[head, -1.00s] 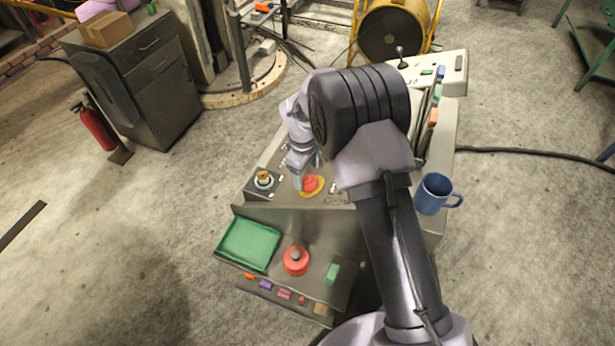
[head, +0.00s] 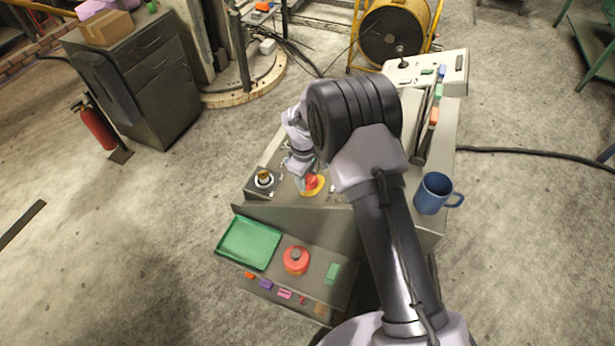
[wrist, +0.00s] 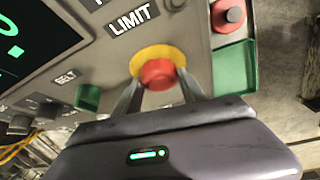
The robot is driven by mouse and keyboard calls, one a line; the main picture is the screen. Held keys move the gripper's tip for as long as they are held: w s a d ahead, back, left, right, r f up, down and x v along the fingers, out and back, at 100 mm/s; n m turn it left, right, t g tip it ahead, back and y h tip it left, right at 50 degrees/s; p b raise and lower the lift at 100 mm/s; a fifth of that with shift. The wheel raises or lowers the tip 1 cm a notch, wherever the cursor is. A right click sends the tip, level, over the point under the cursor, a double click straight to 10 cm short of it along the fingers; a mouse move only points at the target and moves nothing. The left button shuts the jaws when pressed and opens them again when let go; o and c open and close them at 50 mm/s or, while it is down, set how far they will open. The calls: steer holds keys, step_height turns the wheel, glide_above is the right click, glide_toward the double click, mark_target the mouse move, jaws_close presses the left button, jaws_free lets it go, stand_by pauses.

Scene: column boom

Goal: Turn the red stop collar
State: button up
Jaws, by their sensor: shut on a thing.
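The red stop collar (head: 311,182) sits on a yellow disc on the sloped console top. In the wrist view the collar (wrist: 157,73) is at the centre, over the yellow disc (wrist: 150,55) and below a LIMIT label. My gripper (head: 304,175) is down at the collar. In the wrist view its two fingers (wrist: 159,90) stand on either side of the collar, shut on it. The finger tips are partly hidden by the collar and disc. I cannot tell the collar's turn angle.
A knob with a yellow top (head: 263,178) stands left of the collar. A blue mug (head: 434,193) stands on the console's right. The lower shelf holds a green tray (head: 226,254), a red round object (head: 296,260) and a green block (head: 332,272). A joystick box (head: 455,72) is at the back.

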steer(key=shift+f+b, duration=0.15)
steer(key=shift+b, duration=0.4)
steer(key=shift+a+f+m+t+b, duration=0.15)
steer(key=shift+m+t+b, duration=0.4)
steer(key=shift+b, duration=0.7)
steer(key=m+b, duration=0.1)
steer(key=b, duration=0.2)
steer(key=m+t+h+b, duration=0.1)
steer(key=m+b, duration=0.1)
steer(key=b, duration=0.2)
steer(key=shift+s+f+h, duration=0.1)
steer(key=shift+f+h, duration=0.15)
steer(key=shift+h, duration=0.05)
steer(key=m+b, duration=0.1)
steer(key=b, duration=0.1)
steer(key=m+h+b, duration=0.1)
steer(key=m+b, duration=0.1)
steer(key=b, duration=0.1)
steer(key=shift+s+a+r+t, duration=0.1)
steer(key=shift+s+r+t, duration=0.05)
steer(key=shift+t, duration=0.2)
steer(key=shift+r+m+h+b, duration=0.15)
steer(key=shift+m+h+b, duration=0.5)
steer(key=shift+b, duration=0.5)
steer(key=shift+r, duration=0.1)
steer(key=o, duration=1.4)
steer(key=shift+c, duration=0.2)
